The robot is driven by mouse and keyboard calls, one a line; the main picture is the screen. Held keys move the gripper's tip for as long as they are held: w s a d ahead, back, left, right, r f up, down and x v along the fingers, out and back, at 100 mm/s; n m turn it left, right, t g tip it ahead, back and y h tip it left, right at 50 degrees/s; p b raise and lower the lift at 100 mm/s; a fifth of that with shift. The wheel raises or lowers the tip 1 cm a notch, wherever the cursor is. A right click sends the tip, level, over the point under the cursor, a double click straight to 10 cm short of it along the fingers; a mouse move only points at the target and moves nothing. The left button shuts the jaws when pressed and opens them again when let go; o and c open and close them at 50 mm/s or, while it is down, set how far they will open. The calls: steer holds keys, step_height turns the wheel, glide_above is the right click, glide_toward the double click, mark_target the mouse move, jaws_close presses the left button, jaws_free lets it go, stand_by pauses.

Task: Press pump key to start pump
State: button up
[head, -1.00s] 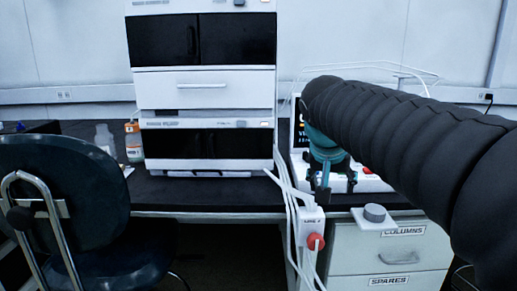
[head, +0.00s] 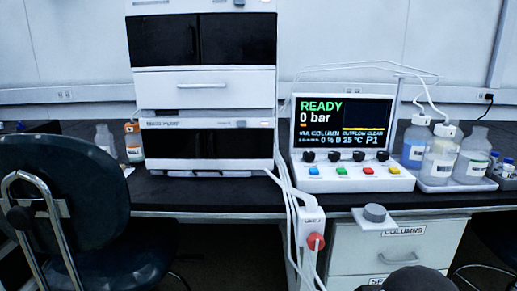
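The controller (head: 356,182) stands on the bench right of the white stack. Its screen (head: 342,122) reads READY, 0 bar, with smaller lines including VIA COLUMN, OUTFLOW CLEAR and P1. Its sloped front has a row of black knobs above a blue key (head: 314,171), a green key (head: 341,171), a red key (head: 367,171) and a yellow key (head: 394,170). The labels by these keys are too small to read, so I cannot tell which is the pump key. My gripper is out of view; only a dark piece of my arm shows at the bottom right edge.
The white module stack (head: 205,145) stands left of the controller. Bottles (head: 440,160) stand in a tray at right. A grey round knob (head: 374,212) juts from the bench front, beside a red knob (head: 316,241) on a white box with tubes. A chair (head: 65,200) is at left.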

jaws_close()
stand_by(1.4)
